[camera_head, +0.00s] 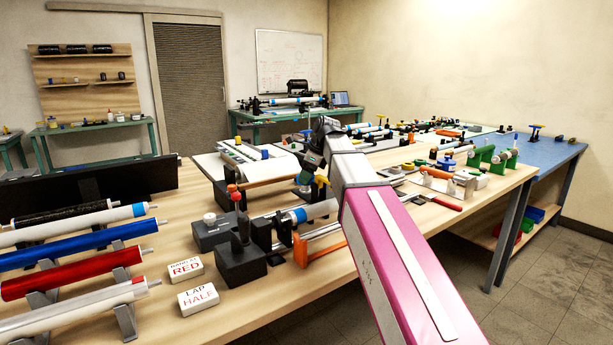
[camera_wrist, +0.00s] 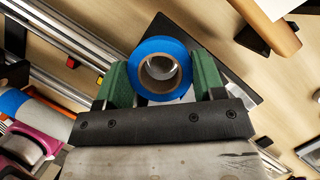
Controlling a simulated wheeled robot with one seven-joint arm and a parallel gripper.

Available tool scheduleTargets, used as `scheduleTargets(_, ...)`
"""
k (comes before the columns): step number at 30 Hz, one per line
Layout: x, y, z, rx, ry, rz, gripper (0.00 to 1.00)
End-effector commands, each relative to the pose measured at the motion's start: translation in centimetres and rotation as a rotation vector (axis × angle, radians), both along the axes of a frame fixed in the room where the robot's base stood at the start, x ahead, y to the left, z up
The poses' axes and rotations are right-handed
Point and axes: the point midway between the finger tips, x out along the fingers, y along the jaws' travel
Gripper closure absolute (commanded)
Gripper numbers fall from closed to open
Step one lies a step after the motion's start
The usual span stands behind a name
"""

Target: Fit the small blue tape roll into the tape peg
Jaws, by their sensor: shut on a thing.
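The small blue tape roll (camera_wrist: 160,45) is between the two green fingers of my gripper (camera_wrist: 162,76) in the wrist view. The gripper is shut on it, and its open core faces the camera. In the head view my gripper (camera_head: 311,161) is over the middle of the wooden bench, partly hidden by my arm, and I cannot make out the held roll there. A dark plate (camera_wrist: 178,27) lies below and beyond the roll in the wrist view. I cannot pick out the tape peg with certainty in either view.
Metal rails (camera_wrist: 62,42) run left of the gripper in the wrist view. A black fixture (camera_head: 240,262) with a lever stands on the bench near two white label blocks (camera_head: 198,299). Coloured tubes (camera_head: 72,275) lie on a rack at left.

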Motion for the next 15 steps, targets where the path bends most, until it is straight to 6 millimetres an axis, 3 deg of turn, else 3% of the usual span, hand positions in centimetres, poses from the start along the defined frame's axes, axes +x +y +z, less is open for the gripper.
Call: scheduleTargets(15, 0.00, 0.00, -0.67, 0.000, 0.000, 0.000, 0.60)
